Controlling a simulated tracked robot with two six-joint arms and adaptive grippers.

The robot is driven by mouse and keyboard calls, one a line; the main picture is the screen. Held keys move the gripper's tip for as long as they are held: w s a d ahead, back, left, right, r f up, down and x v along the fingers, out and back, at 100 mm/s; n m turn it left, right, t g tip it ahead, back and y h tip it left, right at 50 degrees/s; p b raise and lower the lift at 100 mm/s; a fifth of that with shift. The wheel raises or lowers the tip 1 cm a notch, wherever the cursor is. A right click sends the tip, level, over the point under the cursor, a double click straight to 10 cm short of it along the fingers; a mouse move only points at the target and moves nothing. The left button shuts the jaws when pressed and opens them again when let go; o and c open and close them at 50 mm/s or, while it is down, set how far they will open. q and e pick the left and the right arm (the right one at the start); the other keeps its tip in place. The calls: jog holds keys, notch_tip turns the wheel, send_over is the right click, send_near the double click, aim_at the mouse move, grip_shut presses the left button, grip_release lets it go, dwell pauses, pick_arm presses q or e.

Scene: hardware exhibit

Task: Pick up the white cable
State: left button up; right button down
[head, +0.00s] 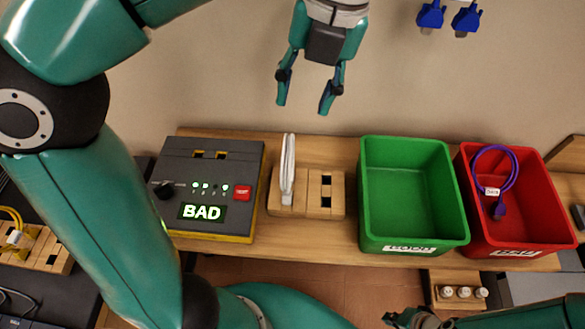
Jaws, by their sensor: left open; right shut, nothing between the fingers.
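The white cable (287,168) stands upright in the left part of a wooden holder (318,207) on the wooden table. Its lower end is in the holder; its loop shows edge-on. My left gripper (303,107) is open and empty, pointing down, above and slightly right of the cable's top in the picture, apart from it. My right gripper (405,318) is at the bottom edge, partly cut off, shut with nothing in it, far from the cable.
A grey tester (210,160) showing "BAD" stands left of the holder. Right of it are an empty green bin (410,180) and a red bin (535,225) holding a purple cable (515,165). Blue plugs (465,20) hang top right.

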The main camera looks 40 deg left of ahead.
aim_at(290, 141)
pick_arm(q)
jog(key=f, duration=0.2)
jog(key=a+f+b, duration=0.1)
jog(key=f, duration=0.4)
jog(key=shift+s+a, duration=0.3)
jog(key=shift+s, duration=0.1)
jog(key=f, duration=0.3)
jog(key=f+b, duration=0.1)
jog(key=f, duration=0.1)
jog(key=shift+s+a, duration=0.1)
jog(key=shift+a, duration=0.25)
jog(key=shift+r, duration=0.1)
grip_shut()
